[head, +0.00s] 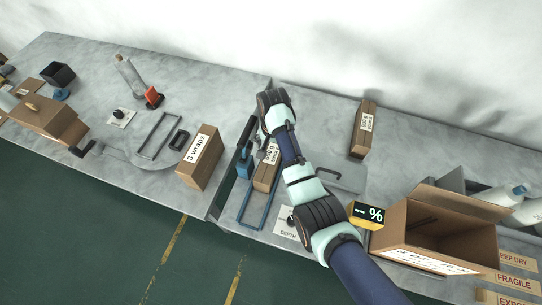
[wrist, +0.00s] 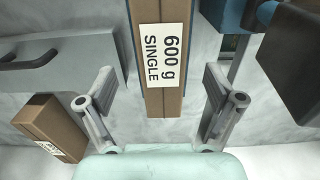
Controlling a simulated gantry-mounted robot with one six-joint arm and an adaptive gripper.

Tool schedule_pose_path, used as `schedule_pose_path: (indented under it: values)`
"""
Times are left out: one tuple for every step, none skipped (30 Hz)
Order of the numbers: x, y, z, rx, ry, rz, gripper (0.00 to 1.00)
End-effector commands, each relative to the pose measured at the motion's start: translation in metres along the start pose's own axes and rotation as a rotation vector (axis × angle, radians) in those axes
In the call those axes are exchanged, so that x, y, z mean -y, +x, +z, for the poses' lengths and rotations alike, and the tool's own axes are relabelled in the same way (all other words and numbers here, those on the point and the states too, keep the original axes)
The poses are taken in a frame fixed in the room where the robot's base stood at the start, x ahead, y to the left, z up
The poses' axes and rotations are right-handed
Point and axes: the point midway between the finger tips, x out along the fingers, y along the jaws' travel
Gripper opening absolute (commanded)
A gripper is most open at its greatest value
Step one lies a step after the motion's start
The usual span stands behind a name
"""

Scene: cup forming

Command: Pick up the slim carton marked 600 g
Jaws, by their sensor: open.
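The slim brown carton (wrist: 161,95) is marked "600 g SINGLE" on a white label in the wrist view. It lies between and beyond the two fingertips, with clear gaps on both sides. In the head view this carton (head: 264,178) is near the middle, partly hidden by my arm. My gripper (wrist: 159,84) is open and empty, with a finger on each side of the carton's line. Its fingers are hidden in the head view. I cannot tell how high they are above the carton.
Another slim carton (head: 358,142) stands to the right; its label is too small to read surely. It also shows in the wrist view (wrist: 52,126). A "3 wraps" box (head: 193,172), a blue frame (head: 262,213) and an open box (head: 405,224) are nearby. Bare table lies behind.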

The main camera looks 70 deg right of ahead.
Motion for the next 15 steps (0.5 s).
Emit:
schedule_pose_path:
  values:
    - [0.000,0.006,0.000,0.001,0.000,0.001,0.92]
    - [0.000,0.007,0.000,0.001,0.000,0.001,0.92]
    - [0.000,0.007,0.000,0.001,-0.001,0.000,0.92]
    - [0.000,0.009,0.000,0.001,-0.001,0.001,0.92]
    - [0.000,0.012,0.000,0.001,-0.001,0.001,0.92]
    - [0.001,0.019,-0.001,0.001,-0.001,0.001,0.92]
    - [0.001,0.025,-0.001,0.002,-0.001,0.002,0.92]
    - [0.002,0.031,-0.002,0.002,-0.001,0.002,0.92]
    - [0.002,0.039,-0.003,0.002,-0.001,0.002,0.92]
    - [0.002,0.044,-0.003,0.002,-0.001,0.001,0.92]
    - [0.002,0.048,-0.003,0.001,-0.001,0.001,0.92]
    - [0.002,0.053,-0.003,0.002,-0.001,0.001,0.92]
    - [0.002,0.055,-0.003,0.001,-0.001,0.000,0.92]
    - [0.002,0.057,-0.003,0.000,-0.001,0.000,0.92]
    - [0.002,0.058,-0.003,0.000,-0.001,0.000,0.92]
